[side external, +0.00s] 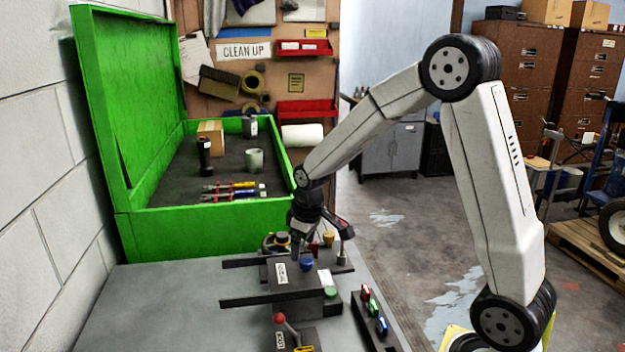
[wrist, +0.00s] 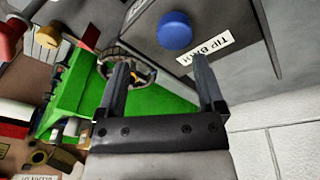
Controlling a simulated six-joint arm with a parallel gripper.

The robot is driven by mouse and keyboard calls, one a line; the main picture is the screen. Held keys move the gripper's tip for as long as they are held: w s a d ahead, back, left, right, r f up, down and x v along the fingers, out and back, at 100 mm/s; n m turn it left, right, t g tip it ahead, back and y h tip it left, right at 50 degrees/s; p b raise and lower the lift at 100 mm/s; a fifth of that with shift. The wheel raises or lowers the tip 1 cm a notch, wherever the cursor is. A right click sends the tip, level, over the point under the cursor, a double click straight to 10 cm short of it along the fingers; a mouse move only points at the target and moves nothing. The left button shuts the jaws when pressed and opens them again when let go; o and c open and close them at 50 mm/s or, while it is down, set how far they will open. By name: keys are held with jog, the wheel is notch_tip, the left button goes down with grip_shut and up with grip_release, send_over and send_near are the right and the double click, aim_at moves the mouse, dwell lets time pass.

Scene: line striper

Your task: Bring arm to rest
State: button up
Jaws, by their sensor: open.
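My gripper (side external: 303,240) hangs at the end of my bent arm, low over the grey machine box with the blue knob. In the wrist view its two fingers (wrist: 163,72) stand apart with nothing between them. The blue knob (side external: 306,265) is just below the gripper in the side view. In the wrist view the blue knob (wrist: 174,31) lies beyond the fingertips, beside a white label (wrist: 205,47) that starts with "TIP". I cannot tell in the side view whether the fingers touch anything.
An open green toolbox (side external: 185,238) with a raised lid stands behind at the left, holding tools. A red-knobbed lever (side external: 280,319) rises in front. The grey bench (side external: 165,310) is clear at the left.

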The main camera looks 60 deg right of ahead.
jog(key=s+a+f+m, duration=0.1)
jog(key=s+a+f, duration=0.1)
jog(key=s+a, duration=0.8)
jog(key=s, duration=0.3)
jog(key=shift+m+t+y, duration=0.3)
jog(key=shift+w, duration=0.1)
jog(key=shift+c, duration=0.2)
